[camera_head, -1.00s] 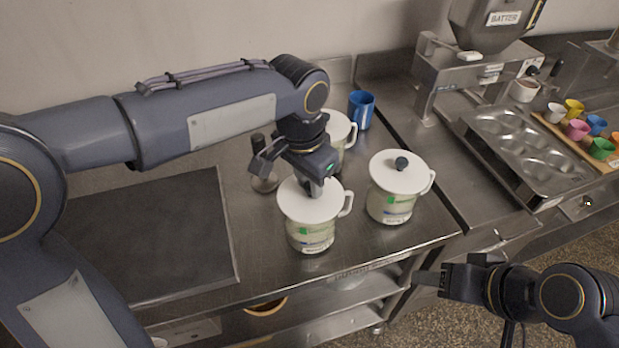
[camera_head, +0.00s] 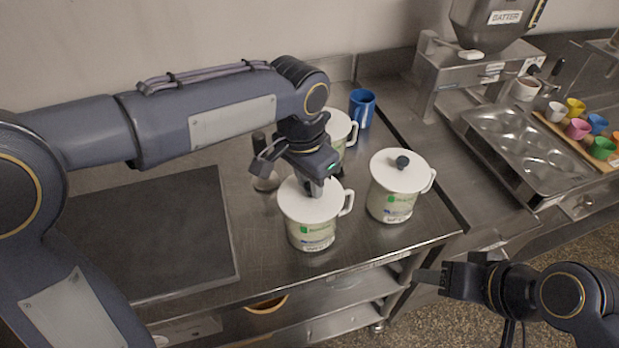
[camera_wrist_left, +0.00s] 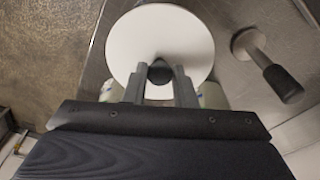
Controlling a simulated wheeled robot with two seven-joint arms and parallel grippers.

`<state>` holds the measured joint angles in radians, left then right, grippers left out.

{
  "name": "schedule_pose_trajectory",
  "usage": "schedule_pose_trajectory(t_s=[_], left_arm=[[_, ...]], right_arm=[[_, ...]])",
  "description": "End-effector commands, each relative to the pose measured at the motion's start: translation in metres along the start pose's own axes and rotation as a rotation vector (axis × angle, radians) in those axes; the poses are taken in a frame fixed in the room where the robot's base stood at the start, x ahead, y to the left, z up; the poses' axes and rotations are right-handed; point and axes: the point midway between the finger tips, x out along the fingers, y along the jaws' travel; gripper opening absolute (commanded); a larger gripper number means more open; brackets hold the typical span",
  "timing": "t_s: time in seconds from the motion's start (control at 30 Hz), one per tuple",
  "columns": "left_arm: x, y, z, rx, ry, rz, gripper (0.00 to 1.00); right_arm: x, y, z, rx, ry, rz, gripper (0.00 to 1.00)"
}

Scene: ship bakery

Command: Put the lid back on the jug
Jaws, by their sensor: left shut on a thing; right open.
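The jug (camera_head: 311,236) is white with a green label and stands near the front edge of the steel table, its handle to the right. The round white lid (camera_head: 298,205) lies over the jug's top; I cannot tell if it is fully seated. My left gripper (camera_head: 316,188) is above it, shut on the lid's dark knob. In the left wrist view the lid (camera_wrist_left: 160,35) is a white disc with its knob (camera_wrist_left: 160,73) between the two fingers. My right gripper (camera_head: 437,279) is open and empty at the lower right, away from the jugs.
A second lidded jug (camera_head: 390,203) stands to the right and a third jug (camera_head: 341,128) behind. A blue cup (camera_head: 362,108) is further back. A dark board (camera_head: 150,235) covers the table's left.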

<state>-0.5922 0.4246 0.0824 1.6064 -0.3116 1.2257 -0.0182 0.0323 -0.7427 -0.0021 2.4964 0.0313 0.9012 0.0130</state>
Motion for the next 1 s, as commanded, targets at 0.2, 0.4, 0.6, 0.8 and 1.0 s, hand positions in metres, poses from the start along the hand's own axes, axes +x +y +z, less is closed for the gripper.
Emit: schedule_pose_trajectory(t_s=[0.2, 0.4, 0.6, 0.8, 1.0], left_arm=[[-0.0001, 0.0001, 0.0000, 0.000, 0.000, 0.000, 0.01], [-0.0001, 0.0001, 0.0001, 0.000, -0.001, 0.000, 0.49], [0.0001, 0.0001, 0.0002, 0.000, -0.001, 0.000, 0.51], [0.0001, 0.0001, 0.0002, 0.000, -0.001, 0.000, 0.71], [0.0000, 0.0001, 0.0001, 0.000, -0.001, 0.000, 0.71]], right_arm=[[0.0000, 0.0000, 0.0000, 0.000, 0.000, 0.000, 0.50], [0.0000, 0.0000, 0.0000, 0.000, 0.000, 0.000, 0.50], [0.0000, 0.0000, 0.0000, 0.000, 0.000, 0.000, 0.50], [0.0000, 0.0000, 0.0000, 0.000, 0.000, 0.000, 0.50], [-0.0001, 0.0000, -0.0001, 0.000, 0.000, 0.000, 0.50]])
